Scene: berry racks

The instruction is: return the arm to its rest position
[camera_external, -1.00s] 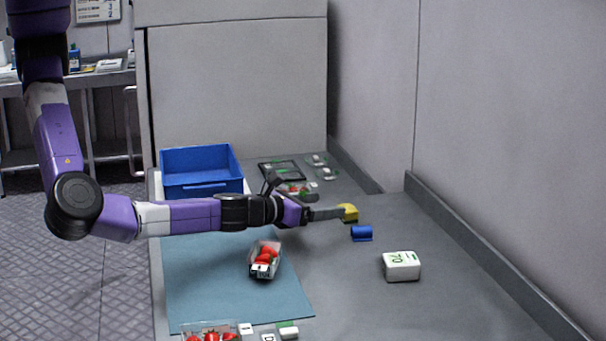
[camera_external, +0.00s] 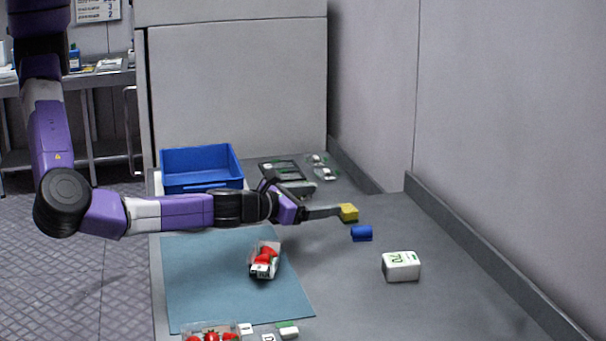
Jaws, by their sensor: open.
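My purple and black arm reaches from the left across the grey table, above the blue-green mat (camera_external: 215,302). My gripper (camera_external: 328,207) is at its right end, open, with no object seen between its fingers. One long grey finger points right, toward a small yellow block (camera_external: 348,212); whether it touches the block I cannot tell. Another finger shows above, partly in front of the items behind it. A clear punnet of strawberries (camera_external: 264,260) stands on the mat below my arm.
A blue crate (camera_external: 202,183) stands at the back left. A blue block (camera_external: 361,233) and a white box marked 70 (camera_external: 401,266) sit right of the mat. Another strawberry punnet (camera_external: 212,333) is at the front edge. A wall rises at right; the table's right front is clear.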

